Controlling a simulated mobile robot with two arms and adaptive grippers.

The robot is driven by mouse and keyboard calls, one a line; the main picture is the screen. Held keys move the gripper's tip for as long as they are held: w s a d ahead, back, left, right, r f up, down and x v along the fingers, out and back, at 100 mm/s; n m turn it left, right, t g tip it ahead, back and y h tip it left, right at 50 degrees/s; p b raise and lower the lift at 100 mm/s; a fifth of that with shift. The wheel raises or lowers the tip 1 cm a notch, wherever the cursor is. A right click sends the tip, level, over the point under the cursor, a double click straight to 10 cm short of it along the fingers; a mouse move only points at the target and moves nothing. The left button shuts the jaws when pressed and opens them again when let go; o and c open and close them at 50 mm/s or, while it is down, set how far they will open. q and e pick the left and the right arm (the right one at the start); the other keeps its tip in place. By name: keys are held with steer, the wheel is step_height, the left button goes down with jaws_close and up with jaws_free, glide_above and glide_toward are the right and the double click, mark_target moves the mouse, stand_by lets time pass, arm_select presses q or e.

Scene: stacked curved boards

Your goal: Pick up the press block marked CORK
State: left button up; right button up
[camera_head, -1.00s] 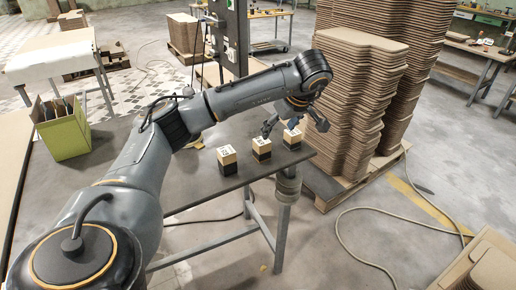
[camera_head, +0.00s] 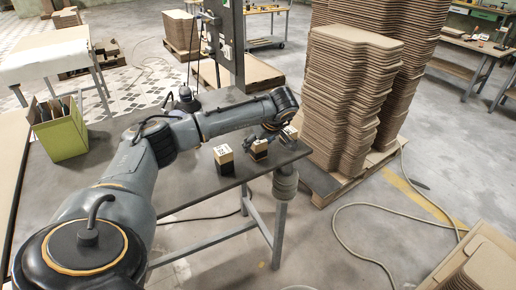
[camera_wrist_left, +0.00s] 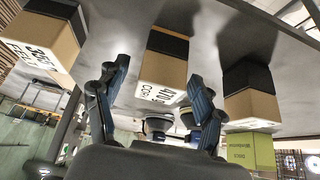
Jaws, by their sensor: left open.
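Three small blocks with dark bases and tan, labelled upper parts stand in a row near the table's edge. The middle block (camera_head: 259,151) is partly hidden by my left gripper (camera_head: 268,140). In the left wrist view, which looks upside down, this block (camera_wrist_left: 162,72) carries a label that reads like CORK. There the two fingers of my left gripper (camera_wrist_left: 155,103) are apart, and the block shows between and beyond them. I cannot tell whether they touch it. My right gripper is not in view.
One block (camera_head: 224,160) stands left of the middle one; another (camera_head: 289,134) stands right, close to my gripper. A green box (camera_head: 60,132) is on the left of the table (camera_head: 190,180). Tall stacks of curved boards (camera_head: 345,100) rise beyond the table's right end.

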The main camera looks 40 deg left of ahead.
arm_select(q)
steer(key=shift+w+a+f, duration=0.1)
steer(key=shift+a+f, duration=0.1)
steer(key=shift+f, duration=0.15)
steer(key=shift+d, duration=0.1)
steer(key=shift+c, duration=0.4)
jaws_close()
steer(key=shift+r, duration=0.1)
steer(key=shift+r, duration=0.1)
